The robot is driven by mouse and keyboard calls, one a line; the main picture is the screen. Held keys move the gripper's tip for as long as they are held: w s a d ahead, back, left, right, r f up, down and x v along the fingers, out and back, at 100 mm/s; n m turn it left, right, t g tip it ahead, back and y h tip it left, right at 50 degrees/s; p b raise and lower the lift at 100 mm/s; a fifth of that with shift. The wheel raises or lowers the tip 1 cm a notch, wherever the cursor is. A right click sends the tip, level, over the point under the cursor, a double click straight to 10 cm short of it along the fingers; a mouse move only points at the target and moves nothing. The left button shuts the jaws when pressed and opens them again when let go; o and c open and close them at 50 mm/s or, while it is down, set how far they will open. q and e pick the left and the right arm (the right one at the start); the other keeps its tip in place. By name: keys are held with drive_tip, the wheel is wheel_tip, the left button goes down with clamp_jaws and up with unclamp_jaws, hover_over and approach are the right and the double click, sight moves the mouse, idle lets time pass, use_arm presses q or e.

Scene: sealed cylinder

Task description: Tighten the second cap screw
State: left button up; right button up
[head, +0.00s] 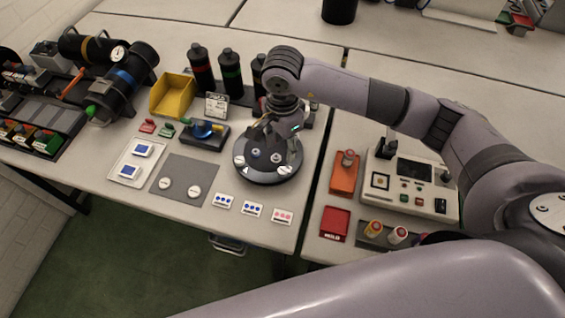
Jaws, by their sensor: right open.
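A dark round fixture (268,178) sits near the front right of the left table. Its top carries small round metallic screw heads (276,157) and pale discs near the rim, one at the left (239,160) and one at the right (284,169). I cannot tell which is the second cap screw or how tight each is. My right gripper (277,138) points down over the rear of the fixture, open, and hides part of it. Whether it touches anything is unclear. My left gripper is out of view.
A grey mat (178,172) with two white discs lies left of the fixture. Label cards (252,210) lie in front. A yellow bin (172,94) and dark bottles (230,72) stand behind. Right of the table gap are an orange tray (344,178) and a control box (408,190).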

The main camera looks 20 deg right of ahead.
sight(282, 170)
drive_tip(key=f+p, duration=0.1)
drive_tip(key=f, duration=0.4)
drive_tip(key=f+p, duration=0.1)
drive_tip(key=f, duration=0.4)
drive_tip(key=shift+w, duration=0.2)
drive_tip(key=shift+f, duration=0.6)
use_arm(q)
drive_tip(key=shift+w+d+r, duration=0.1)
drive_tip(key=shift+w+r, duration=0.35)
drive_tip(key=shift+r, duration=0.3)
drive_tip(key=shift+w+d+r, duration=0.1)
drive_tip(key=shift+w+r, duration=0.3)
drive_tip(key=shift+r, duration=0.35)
use_arm(e)
clamp_jaws()
